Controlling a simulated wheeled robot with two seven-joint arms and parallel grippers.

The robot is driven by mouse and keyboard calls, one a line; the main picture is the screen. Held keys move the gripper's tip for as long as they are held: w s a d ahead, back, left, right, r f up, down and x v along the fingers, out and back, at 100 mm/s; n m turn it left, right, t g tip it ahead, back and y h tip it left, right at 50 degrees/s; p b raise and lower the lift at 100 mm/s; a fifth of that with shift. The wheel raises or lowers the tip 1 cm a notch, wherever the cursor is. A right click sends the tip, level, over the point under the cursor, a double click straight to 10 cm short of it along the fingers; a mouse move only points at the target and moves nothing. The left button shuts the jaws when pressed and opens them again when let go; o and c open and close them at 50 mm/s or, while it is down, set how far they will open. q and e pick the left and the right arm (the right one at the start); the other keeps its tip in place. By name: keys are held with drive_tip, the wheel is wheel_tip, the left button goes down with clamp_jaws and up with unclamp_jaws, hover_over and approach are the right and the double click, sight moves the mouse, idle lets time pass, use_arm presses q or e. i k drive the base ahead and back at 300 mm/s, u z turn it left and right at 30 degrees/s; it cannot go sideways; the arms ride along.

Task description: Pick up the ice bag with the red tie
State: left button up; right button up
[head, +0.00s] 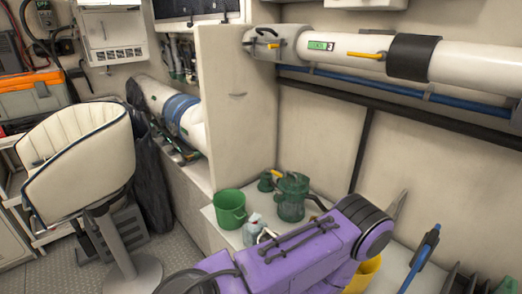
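I see no ice bag and no red tie in the head view. Neither of my grippers is in view. A purple and black arm link of mine fills the lower middle and hides part of the bench behind it.
A cream helm seat (78,160) stands at the left, with a dark bag-like sheet (150,175) behind it. On the low white bench (213,218) are a green bucket (230,209), a green strainer (292,198) and a small bottle (253,229). A yellow bucket (365,274) is partly hidden. Grey floor (180,252) shows beside the seat.

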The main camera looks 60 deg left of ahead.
sight(250, 231)
drive_tip(key=u, duration=1.55)
drive_tip(key=k, duration=0.35)
drive_tip(key=u, duration=1.85)
drive_tip(key=i, duration=1.45)
drive_tip(key=z, duration=2.4)
